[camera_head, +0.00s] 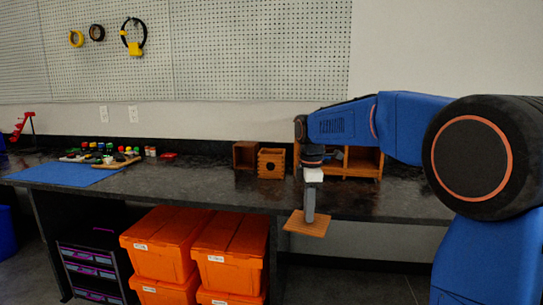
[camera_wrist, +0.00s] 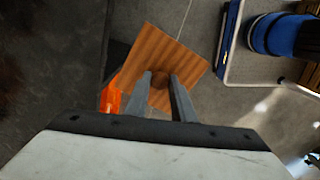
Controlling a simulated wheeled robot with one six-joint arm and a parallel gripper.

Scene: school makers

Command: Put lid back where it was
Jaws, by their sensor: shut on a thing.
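The lid (camera_head: 306,229) is a square wooden plate. It hangs in front of the counter's front edge, below counter height, and looks roughly level. My gripper (camera_head: 309,216) points down and is shut on it from above. In the wrist view my gripper (camera_wrist: 160,79) has its two fingers closed around a small round knob near the middle of the lid (camera_wrist: 179,50). Two small wooden boxes, a darker one (camera_head: 245,155) and a lighter one (camera_head: 271,155) with a dark round spot on its front, stand on the counter behind and left of my gripper.
The dark counter (camera_head: 210,185) has free room left of the boxes. A wooden compartment unit (camera_head: 367,163) stands behind my arm. Orange bins (camera_head: 160,243) are stacked under the counter. A blue mat (camera_head: 65,175) and small colourful parts lie at the left.

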